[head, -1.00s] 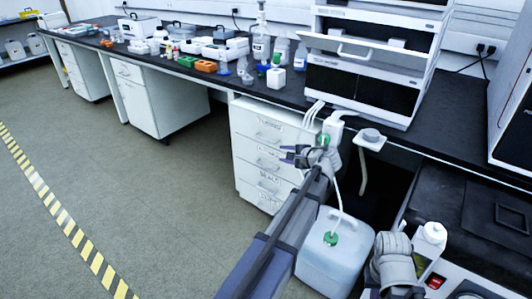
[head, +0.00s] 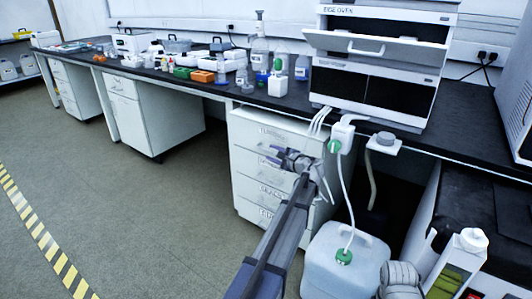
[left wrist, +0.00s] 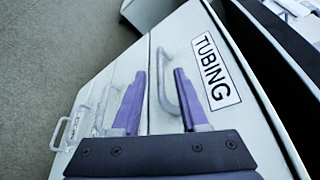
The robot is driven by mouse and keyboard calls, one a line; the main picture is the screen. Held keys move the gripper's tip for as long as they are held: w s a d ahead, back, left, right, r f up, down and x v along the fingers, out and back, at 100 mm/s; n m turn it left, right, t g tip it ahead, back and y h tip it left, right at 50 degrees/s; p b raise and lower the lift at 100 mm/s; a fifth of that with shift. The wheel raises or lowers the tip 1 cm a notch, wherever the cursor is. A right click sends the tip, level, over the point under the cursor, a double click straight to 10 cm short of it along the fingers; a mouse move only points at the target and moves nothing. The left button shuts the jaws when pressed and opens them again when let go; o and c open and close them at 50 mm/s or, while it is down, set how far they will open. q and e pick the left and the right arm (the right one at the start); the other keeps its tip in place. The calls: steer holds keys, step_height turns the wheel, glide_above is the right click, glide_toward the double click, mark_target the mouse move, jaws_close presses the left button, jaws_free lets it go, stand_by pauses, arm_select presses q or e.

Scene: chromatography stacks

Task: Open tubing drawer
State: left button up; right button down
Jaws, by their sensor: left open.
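The tubing drawer (head: 285,133) is the top drawer of a white drawer cabinet under the bench. It looks shut. In the left wrist view its TUBING label (left wrist: 212,72) and grey bar handle (left wrist: 166,88) show close up. My left gripper (head: 276,157) is in front of the cabinet, its purple fingers open. In the left wrist view the handle shows between the open fingers (left wrist: 159,74), nearer the right finger. I see no clear contact with it. My right gripper's fingers are not in view.
A white jerrycan (head: 340,262) with a green cap and tube stands on the floor right of the cabinet. The black benchtop (head: 225,90) runs above, with an oven unit (head: 372,75) on it. The floor (head: 140,215) to the left is clear.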

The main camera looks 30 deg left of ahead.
mark_target(268, 151)
arm_select(q)
steer(key=b+x, duration=0.1)
steer(key=x, duration=0.4)
steer(key=shift+w+f, duration=0.1)
jaws_close()
stand_by(1.2)
